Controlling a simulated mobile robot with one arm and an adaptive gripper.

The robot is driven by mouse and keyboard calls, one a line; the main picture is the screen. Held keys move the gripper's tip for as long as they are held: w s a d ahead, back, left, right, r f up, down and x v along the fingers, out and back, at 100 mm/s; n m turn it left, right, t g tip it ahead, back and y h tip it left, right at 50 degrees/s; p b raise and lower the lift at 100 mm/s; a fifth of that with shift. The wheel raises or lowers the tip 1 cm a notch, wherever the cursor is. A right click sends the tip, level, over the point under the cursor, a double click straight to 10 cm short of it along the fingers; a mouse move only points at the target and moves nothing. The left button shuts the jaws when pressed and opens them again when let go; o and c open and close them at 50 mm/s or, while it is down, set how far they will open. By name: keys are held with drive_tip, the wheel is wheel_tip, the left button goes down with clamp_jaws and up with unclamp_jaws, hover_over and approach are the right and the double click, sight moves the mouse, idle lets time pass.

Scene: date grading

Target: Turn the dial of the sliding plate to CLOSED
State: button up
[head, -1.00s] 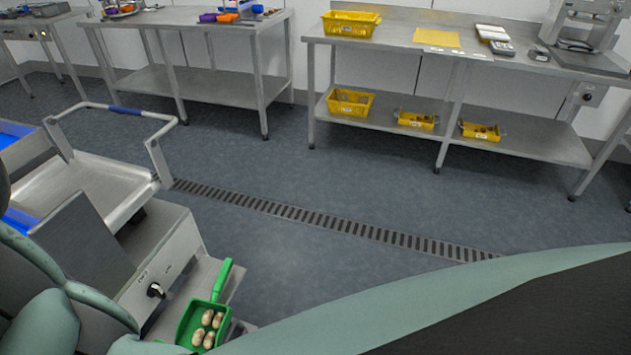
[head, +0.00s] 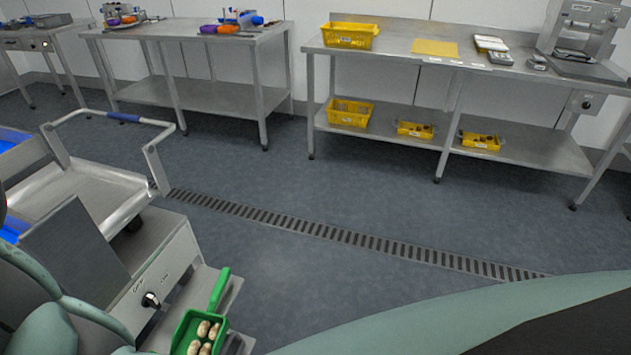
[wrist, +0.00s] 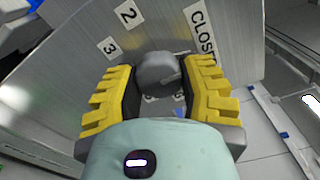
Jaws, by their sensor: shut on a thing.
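In the wrist view my gripper (wrist: 160,82) has its two yellow-ribbed fingers on either side of a dark grey dial (wrist: 154,68) and is shut on it. The dial stands out from a metal panel (wrist: 165,25). Part of a label below the dial is hidden. The head view does not show my gripper.
A steel machine with another black knob (head: 151,299) is at the lower left of the head view. A green scoop (head: 183,336) with several dates lies beside it. Steel benches hold yellow crates (head: 351,36). The floor around the drain (head: 350,237) is clear.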

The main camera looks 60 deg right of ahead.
drive_tip(key=shift+f, duration=0.1)
drive_tip(key=o, duration=1.2)
